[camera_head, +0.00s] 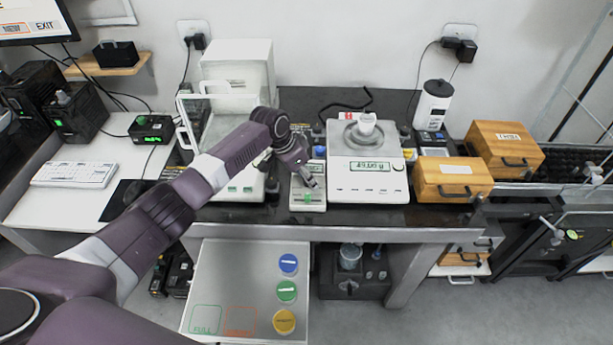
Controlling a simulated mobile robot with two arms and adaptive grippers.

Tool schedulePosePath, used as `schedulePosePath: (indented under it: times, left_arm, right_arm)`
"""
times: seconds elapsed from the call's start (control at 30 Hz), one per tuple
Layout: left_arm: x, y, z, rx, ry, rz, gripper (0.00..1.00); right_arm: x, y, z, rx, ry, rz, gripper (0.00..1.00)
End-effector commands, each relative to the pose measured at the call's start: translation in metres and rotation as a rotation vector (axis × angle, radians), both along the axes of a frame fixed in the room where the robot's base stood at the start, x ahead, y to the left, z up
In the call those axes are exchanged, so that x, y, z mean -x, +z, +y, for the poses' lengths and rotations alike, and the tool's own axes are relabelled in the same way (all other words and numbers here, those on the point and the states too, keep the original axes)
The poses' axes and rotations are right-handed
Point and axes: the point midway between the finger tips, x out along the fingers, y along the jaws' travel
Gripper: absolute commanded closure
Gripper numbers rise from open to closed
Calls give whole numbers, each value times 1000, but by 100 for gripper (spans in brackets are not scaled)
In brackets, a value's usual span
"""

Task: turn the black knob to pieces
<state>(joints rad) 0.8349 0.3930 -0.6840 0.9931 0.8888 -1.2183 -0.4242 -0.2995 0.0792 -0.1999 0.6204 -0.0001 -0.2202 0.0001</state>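My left arm reaches in from the left, and its gripper (312,183) is low over a small white device (308,200) with a lit green part. The fingertips are small and partly merge with the device, so I cannot tell whether they are open or touching it. I cannot make out a black knob or its markings on this device; the gripper covers part of it. To the right stands a larger white scale (368,185) with a display and a small round control (399,167) at its front right. My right gripper is not in view.
A glass-sided balance (238,75) is behind my arm. Wooden boxes (452,178) stand on the right. A grey panel (245,260) with blue, green and yellow round pieces sits below the dark tabletop's front edge.

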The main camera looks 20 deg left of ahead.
Motion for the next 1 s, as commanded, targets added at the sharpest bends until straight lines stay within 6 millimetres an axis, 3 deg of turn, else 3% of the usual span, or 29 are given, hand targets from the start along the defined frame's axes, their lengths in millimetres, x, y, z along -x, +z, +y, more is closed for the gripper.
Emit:
schedulePosePath:
  times: [0.33, 0.8, 1.0]
  left_arm:
    - [2, 13, 4, 1, 0, -5, 60]
    - [29, 95, 25, 0, 1, -3, 60]
    - [35, 109, 29, 0, 0, -1, 60]
  right_arm:
    - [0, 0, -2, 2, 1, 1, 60]
    - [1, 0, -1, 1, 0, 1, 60]
    - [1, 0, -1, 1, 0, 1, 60]
